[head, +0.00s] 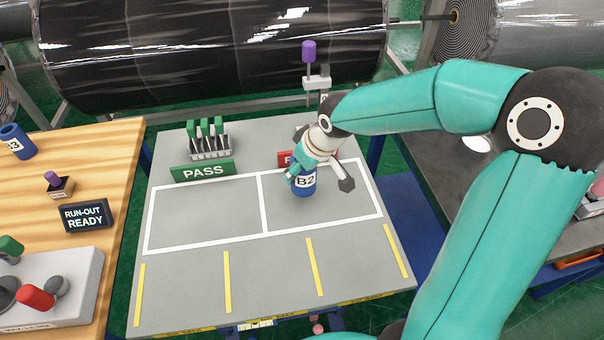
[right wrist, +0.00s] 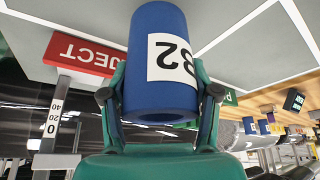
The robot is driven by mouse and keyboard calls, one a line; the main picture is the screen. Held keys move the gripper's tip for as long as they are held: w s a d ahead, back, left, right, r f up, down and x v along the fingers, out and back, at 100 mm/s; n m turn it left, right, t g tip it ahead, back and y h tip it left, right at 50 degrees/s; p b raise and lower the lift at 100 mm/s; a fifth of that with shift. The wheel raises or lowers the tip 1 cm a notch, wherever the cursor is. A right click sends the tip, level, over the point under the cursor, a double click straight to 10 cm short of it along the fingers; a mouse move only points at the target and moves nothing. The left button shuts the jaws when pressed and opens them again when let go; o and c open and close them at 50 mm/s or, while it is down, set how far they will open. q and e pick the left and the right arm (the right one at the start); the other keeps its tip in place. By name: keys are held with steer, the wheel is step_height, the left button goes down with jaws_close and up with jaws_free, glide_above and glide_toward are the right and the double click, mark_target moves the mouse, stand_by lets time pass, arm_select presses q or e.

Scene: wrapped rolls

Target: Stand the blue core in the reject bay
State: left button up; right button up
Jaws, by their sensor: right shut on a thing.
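In the right wrist view the core (right wrist: 160,28) sits between the two fingers of the gripper (right wrist: 162,90). I cannot tell whether its base touches the table. The red REJECT sign (right wrist: 85,53) stands behind the bay, partly hidden by my arm in the head view. My left gripper is not in view.
The left-hand rectangle by the green PASS sign (head: 203,171) is empty. A rack with green-topped pieces (head: 206,140) stands behind that sign. Another blue core, B3 (head: 17,141), is on the wooden table (head: 105,160) at left. A purple-topped post (head: 309,52) rises behind the grey table.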

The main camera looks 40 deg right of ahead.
steer(key=shift+s+f, duration=0.1)
steer(key=shift+f, duration=1.25)
steer(key=shift+f, duration=0.1)
steer(key=o, duration=1.3)
steer(key=shift+c, duration=0.2)
steer(key=v, duration=1.2)
